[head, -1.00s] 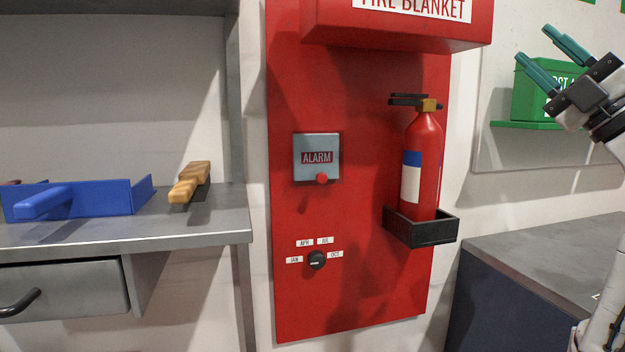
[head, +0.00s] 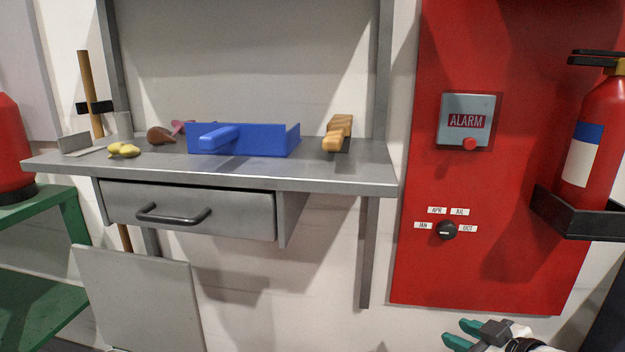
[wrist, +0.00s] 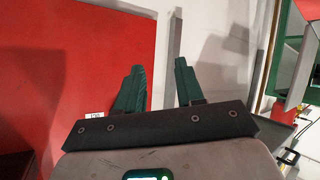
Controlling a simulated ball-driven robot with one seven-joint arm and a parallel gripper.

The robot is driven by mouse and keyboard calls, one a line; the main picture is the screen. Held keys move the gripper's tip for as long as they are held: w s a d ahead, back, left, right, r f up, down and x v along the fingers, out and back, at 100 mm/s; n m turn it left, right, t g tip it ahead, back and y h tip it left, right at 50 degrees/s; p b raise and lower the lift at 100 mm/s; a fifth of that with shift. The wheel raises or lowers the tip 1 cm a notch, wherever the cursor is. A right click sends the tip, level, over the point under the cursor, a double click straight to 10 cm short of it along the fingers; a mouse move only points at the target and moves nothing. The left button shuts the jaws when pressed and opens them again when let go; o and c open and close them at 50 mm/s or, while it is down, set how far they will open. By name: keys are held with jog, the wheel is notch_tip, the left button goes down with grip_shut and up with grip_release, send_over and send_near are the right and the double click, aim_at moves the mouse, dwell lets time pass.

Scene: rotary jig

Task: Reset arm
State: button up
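My gripper (head: 460,335) is low at the bottom edge of the head view, below the red panel (head: 490,270). Its two green fingers are spread apart with nothing between them. The fingers also show in the wrist view (wrist: 157,90), with the red panel (wrist: 60,60) to their left and white wall behind the gap. The gripper touches nothing that I can see. The rest of my arm is mostly out of the head view.
A grey shelf (head: 330,180) with a drawer (head: 240,217) holds a blue dustpan-like tray (head: 260,140) and a wooden-handled brush (head: 338,132). The panel carries an alarm box (head: 466,105), a dial (head: 446,230) and a fire extinguisher (head: 597,110). A green stand (head: 40,215) is at left.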

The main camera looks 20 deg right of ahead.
jog(key=s+a+f+m+g+y, duration=0.1)
jog(key=s+a+f+g, duration=0.3)
jog(key=f, duration=0.3)
jog(key=s+a+f+g, duration=0.1)
jog(key=s+a+f, duration=0.3)
jog(key=a+f, duration=0.25)
jog(key=s+a+f+m+g, duration=0.1)
jog(key=s+a+f+g, duration=0.2)
jog(key=s, duration=0.4)
jog(key=s+a+f+m+g, duration=0.1)
jog(key=s+f+g, duration=0.2)
jog(key=s+f, duration=0.4)
notch_tip(320, 180, up, 24)
jog(key=p, duration=2.2)
jog(key=shift+s+f+h, duration=0.25)
jog(key=shift+h, duration=0.15)
